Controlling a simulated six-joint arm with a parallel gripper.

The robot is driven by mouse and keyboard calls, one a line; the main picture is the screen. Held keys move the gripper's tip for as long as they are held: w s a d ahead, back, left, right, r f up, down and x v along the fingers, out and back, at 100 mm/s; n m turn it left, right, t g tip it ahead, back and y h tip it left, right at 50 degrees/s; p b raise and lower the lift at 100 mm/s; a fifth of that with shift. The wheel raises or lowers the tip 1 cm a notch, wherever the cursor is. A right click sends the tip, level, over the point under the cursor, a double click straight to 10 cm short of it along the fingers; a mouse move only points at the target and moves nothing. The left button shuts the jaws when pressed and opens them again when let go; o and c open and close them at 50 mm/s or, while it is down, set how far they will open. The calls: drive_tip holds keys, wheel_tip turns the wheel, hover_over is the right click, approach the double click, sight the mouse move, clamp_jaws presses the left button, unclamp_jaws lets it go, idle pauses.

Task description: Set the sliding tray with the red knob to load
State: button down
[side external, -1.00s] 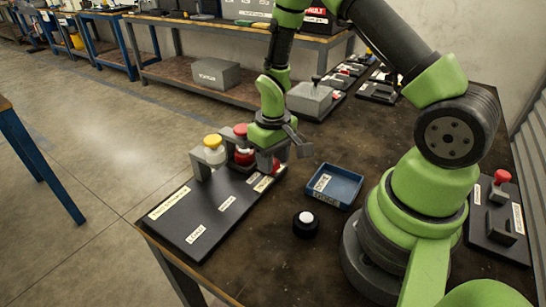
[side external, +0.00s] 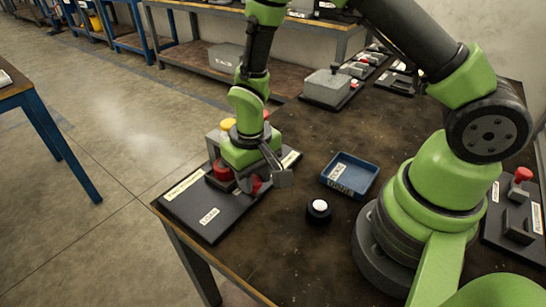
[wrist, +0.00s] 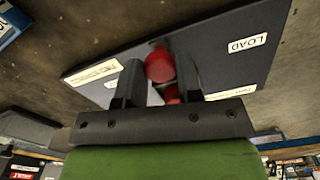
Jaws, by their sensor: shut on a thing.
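The red knob (wrist: 160,66) sits between my gripper's two dark fingers (wrist: 158,84) in the wrist view, and the gripper is shut on it. A second patch of red shows just below it, partly hidden. In the side view my gripper (side external: 240,178) is low over the dark board (side external: 183,206), with red parts (side external: 222,170) showing beside it. The "LOAD" label (side external: 209,215) lies on the board's near left part, apart from the gripper; it also shows in the wrist view (wrist: 247,43). My gripper hides much of the sliding tray.
A yellow cap (side external: 228,124) shows just behind my gripper. A blue bin (side external: 350,173) and a black button with a white top (side external: 319,207) stand to the right. A grey block (side external: 326,87) stands farther back. The table between the bin and that block is clear.

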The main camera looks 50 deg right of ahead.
drive_tip(key=a, duration=0.6)
drive_tip(key=shift+a, duration=0.4)
drive_tip(key=c, duration=0.8)
unclamp_jaws()
drive_tip(key=shift+r, duration=0.15)
wheel_tip(320, 180, up, 10)
drive_tip(key=shift+f, duration=0.15)
